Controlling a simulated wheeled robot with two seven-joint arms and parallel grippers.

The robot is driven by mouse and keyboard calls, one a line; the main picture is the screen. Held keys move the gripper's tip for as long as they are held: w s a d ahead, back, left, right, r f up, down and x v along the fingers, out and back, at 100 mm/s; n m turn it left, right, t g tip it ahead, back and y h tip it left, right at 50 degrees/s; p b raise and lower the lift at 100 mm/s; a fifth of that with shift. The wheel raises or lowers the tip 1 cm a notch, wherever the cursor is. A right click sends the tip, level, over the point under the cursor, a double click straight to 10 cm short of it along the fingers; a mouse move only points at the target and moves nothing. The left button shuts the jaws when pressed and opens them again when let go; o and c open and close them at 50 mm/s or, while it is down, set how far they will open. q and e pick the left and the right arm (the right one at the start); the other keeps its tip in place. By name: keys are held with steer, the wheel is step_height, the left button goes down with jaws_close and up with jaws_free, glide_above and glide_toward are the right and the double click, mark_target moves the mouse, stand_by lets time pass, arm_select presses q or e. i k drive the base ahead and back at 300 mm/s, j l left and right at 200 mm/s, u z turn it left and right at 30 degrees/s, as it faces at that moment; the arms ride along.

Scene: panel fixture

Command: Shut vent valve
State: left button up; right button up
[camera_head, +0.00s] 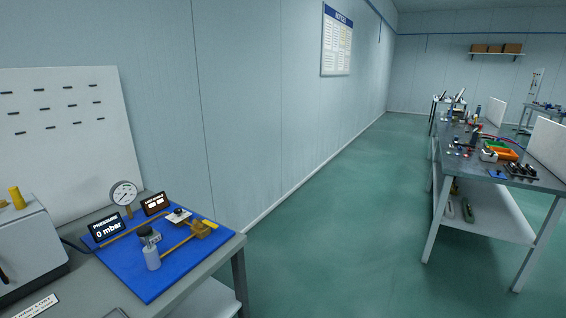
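A brass valve (200,230) with a yellow lever (210,224) sits at the right end of a brass pipe (178,244) on a blue panel (150,285). The panel lies on the grey bench at the lower left. I take this for the vent valve, but I can read no label on it. The lever's exact setting is too small to tell. A round dial gauge (124,193) stands at the panel's back edge. A black display (107,229) reads "PRESSURE 0 mbar". Neither of my grippers is in view.
A second small display (155,204), a white tag (178,216) and a pale cylinder (152,258) are close to the valve. A grey machine (30,250) stands at the left. A cluttered workbench (480,170) stands at the right. The green floor between is clear.

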mark_target(206, 222)
steer(key=i+l+u, duration=0.2)
steer(key=u, duration=0.15)
steer(key=i+l+u, duration=0.15)
steer(key=l+u, duration=0.25)
steer(key=i+l+u, duration=0.1)
steer(key=l+u, duration=0.25)
steer(key=l, duration=0.1)
